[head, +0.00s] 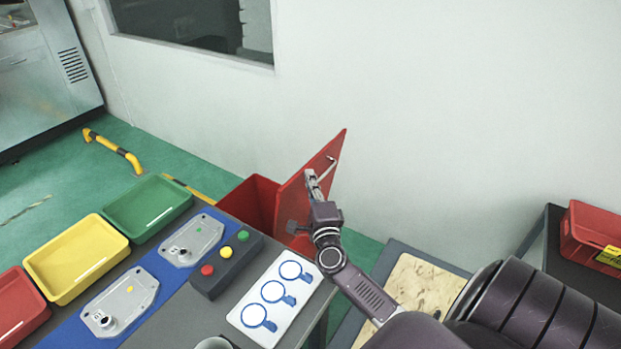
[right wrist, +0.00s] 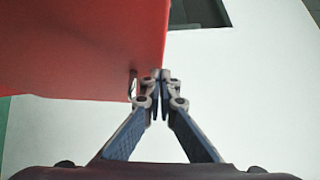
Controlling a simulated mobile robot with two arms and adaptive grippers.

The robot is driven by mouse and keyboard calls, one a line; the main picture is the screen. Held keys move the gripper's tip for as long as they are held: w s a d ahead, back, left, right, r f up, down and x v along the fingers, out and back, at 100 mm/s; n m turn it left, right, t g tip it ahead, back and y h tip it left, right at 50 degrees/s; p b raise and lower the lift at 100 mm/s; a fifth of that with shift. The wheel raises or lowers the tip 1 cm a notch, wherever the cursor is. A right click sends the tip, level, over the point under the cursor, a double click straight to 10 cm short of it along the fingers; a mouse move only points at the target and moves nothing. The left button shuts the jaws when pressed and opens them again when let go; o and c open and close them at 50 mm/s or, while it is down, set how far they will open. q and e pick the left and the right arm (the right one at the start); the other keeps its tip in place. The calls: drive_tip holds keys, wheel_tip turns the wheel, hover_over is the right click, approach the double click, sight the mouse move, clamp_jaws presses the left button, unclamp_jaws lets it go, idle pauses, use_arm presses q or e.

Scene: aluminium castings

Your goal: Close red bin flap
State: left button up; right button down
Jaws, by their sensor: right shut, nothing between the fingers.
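The red bin (head: 254,199) stands on the floor behind the table, against the wall side. Its red flap (head: 325,151) is open, standing up and tilted. A thin metal handle (head: 332,163) is on the flap near its upper right edge. My right gripper (head: 311,176) is shut and empty, in front of the flap and just beside the handle. In the right wrist view the red flap (right wrist: 85,45) fills the upper left, and my fingertips (right wrist: 160,76) are close to its edge. I cannot tell whether they touch it. My left gripper is not in view.
The grey table holds green (head: 147,207), yellow (head: 76,258) and red (head: 17,307) trays, two metal castings on a blue strip, a button box (head: 226,266) and a white card (head: 275,297). A red crate (head: 590,236) sits at the right. The white wall is close behind the bin.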

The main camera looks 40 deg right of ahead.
drive_tip(key=shift+w+r, duration=0.1)
drive_tip(key=w+a+f+b, duration=0.1)
drive_tip(key=w+a+b, duration=0.2)
drive_tip(key=w, duration=0.6)
drive_tip(key=w+a+f+n+g+b, duration=0.1)
drive_tip(key=w+b, duration=0.4)
drive_tip(key=w, duration=0.5)
drive_tip(key=w+a+f+n+g+y+b, duration=0.1)
drive_tip(key=w+a+b, duration=0.3)
drive_tip(key=w, duration=0.6)
drive_tip(key=shift+w+a+f, duration=0.2)
drive_tip(key=shift+a+f, duration=0.1)
drive_tip(key=shift+f, duration=0.3)
drive_tip(key=shift+r, duration=0.15)
